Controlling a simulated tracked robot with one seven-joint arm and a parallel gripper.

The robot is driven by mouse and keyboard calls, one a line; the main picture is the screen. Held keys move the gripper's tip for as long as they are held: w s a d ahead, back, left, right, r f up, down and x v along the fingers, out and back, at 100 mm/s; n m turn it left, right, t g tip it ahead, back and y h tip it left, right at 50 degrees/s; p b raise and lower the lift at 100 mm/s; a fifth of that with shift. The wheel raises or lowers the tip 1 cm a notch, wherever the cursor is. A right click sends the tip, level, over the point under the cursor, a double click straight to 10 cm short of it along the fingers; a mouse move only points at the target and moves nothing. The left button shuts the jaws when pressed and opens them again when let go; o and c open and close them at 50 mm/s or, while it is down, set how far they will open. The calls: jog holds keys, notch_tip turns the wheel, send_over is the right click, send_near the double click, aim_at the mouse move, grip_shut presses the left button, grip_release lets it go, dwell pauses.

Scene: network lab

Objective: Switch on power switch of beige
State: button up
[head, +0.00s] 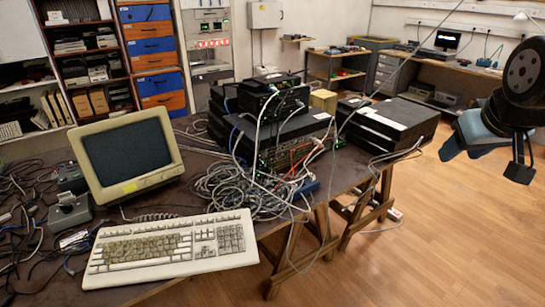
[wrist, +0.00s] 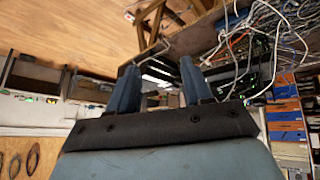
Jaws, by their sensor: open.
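A beige monitor (head: 127,154) with a dark screen stands on the left of the table. A beige keyboard (head: 170,247) lies in front of it. I cannot make out a power switch on either. A small white block with a red part (head: 394,213) lies on the floor beneath the table's right end; it also shows in the wrist view (wrist: 129,16). I cannot tell whether it bears a switch. My gripper (head: 462,148) is raised at the right, over the open floor and well apart from the monitor. In the wrist view its two blue fingers (wrist: 160,85) are spread and empty.
Stacked network devices (head: 285,130) and tangled cables (head: 230,190) fill the table's middle. Black boxes (head: 390,122) sit at its right end. Loose cables and a joystick (head: 70,212) crowd the left. Shelves and a workbench (head: 445,65) line the back. The wooden floor (head: 450,240) at right is clear.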

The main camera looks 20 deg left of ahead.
jog(key=w+a+f+n, duration=0.1)
jog(key=w, duration=0.3)
jog(key=w+a+f+n+t, duration=0.1)
jog(key=w+a+n, duration=0.1)
jog(key=w, duration=0.2)
jog(key=w+a+f+n+t+y, duration=0.1)
jog(key=w+a+n, duration=0.1)
jog(key=w, duration=0.2)
jog(key=shift+w+a+f, duration=0.1)
jog(key=shift+w+a, duration=0.1)
jog(key=shift+w, duration=0.05)
grip_shut()
jog(key=w+a+f+n+t+y, duration=0.25)
jog(key=w+a+f+n, duration=0.45)
jog(key=w+a, duration=0.4)
jog(key=s+a+f+n+y, duration=0.1)
jog(key=a+f+n+y, duration=0.8)
jog(key=a+f, duration=1)
jog(key=a+n, duration=0.2)
jog(key=n, duration=0.2)
jog(key=shift+s+f+g, duration=0.3)
jog(key=shift+f+g, duration=0.05)
jog(key=shift+a, duration=0.1)
